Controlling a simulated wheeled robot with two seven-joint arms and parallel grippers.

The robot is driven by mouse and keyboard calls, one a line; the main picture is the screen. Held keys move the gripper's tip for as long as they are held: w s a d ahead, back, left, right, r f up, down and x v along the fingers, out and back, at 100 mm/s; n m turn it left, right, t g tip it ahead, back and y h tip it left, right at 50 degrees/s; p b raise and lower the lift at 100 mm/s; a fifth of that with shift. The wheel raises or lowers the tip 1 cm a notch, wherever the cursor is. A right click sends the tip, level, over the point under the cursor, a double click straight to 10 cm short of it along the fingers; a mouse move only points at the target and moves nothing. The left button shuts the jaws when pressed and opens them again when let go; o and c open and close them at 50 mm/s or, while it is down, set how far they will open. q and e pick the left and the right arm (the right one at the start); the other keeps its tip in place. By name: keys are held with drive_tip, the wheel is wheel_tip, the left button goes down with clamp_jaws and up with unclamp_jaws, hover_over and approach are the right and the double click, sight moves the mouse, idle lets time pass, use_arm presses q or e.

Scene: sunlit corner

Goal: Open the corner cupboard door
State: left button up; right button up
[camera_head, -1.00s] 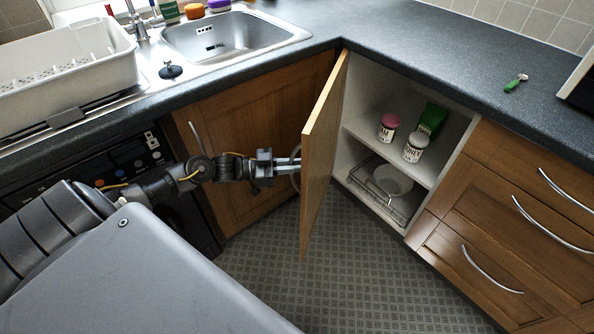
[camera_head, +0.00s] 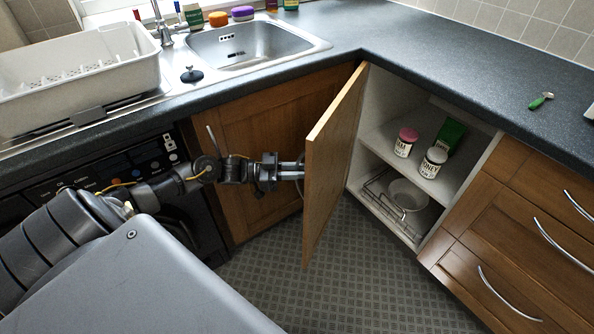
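The corner cupboard door (camera_head: 334,165) stands wide open, swung out to the left, with its edge toward me. The open cupboard (camera_head: 385,112) shows a shelf with jars and a wire rack below. My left gripper (camera_head: 292,171) is at the outer face of the door, about mid-height. Its fingers reach to the door's handle side, where a curved bit of handle shows beside them. The door edge partly hides the fingertips, so I cannot tell whether they are closed on the handle. My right gripper is not in view.
Inside are a pink-lidded jar (camera_head: 405,143), a white-lidded jar (camera_head: 433,162), a green box (camera_head: 451,134) and a bowl (camera_head: 408,194). Drawers (camera_head: 510,235) stand to the right, the sink (camera_head: 250,42) and dish rack (camera_head: 75,80) to the left. The floor (camera_head: 350,270) ahead is clear.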

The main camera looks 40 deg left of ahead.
use_arm(q)
drive_tip(key=shift+a, duration=0.1)
drive_tip(key=v, duration=0.7)
drive_tip(key=shift+s+a, duration=0.15)
